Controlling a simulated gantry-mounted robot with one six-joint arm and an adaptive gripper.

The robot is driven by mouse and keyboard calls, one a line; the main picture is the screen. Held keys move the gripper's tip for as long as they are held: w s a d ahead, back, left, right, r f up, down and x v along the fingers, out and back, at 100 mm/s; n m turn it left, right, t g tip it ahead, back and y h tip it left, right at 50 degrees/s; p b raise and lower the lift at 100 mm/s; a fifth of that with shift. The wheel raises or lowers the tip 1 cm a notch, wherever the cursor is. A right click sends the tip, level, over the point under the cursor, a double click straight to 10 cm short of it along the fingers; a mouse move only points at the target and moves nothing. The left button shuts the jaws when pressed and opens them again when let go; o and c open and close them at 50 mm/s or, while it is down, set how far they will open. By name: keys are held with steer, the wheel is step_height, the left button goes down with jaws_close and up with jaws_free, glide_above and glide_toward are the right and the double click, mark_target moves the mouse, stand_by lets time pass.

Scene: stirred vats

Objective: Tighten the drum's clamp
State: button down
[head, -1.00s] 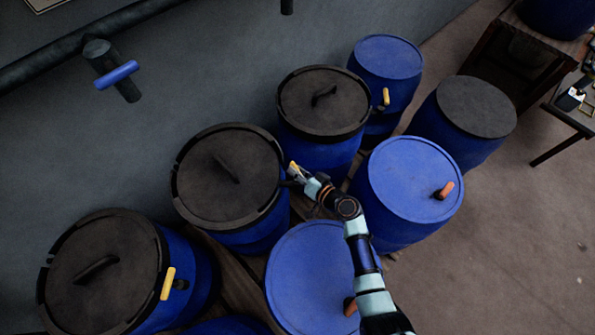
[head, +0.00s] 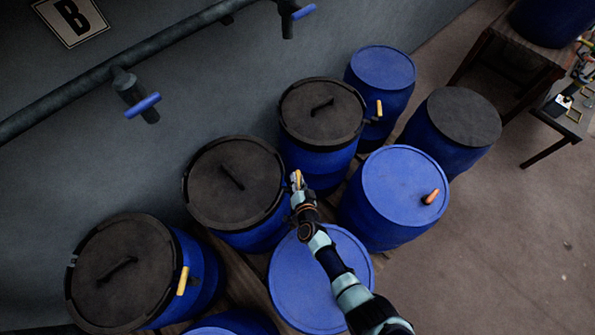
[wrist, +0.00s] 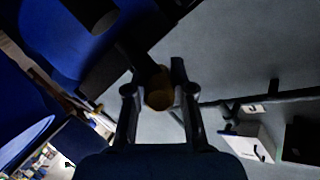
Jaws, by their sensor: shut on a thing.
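The drum (head: 232,183) with a black lid and dark rim stands mid-left in the head view, between two other black-lidded drums. Its yellow clamp handle (head: 297,179) is on the right side of the rim. My gripper (head: 297,184) is at that handle, reaching in from the lower right. In the wrist view my gripper (wrist: 160,92) is shut on the yellow handle (wrist: 158,90), seen nearly end-on between the two fingers. The drum's dark rim and blue wall fill the upper left there. The handle's lower part is hidden by my gripper in the head view.
A black-lidded drum (head: 322,112) stands behind, another with a yellow handle (head: 182,280) in front left. A wall pipe (head: 100,88) with blue-handled valves runs upper left.

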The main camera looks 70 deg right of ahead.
steer(key=shift+m+g+p, duration=0.4)
steer(key=shift+g+p, duration=0.05)
steer(key=shift+g, duration=0.05)
steer(key=shift+h, duration=0.3)
steer(key=c, duration=1)
jaws_free()
steer(key=shift+a, duration=0.1)
steer(key=v, duration=1.2)
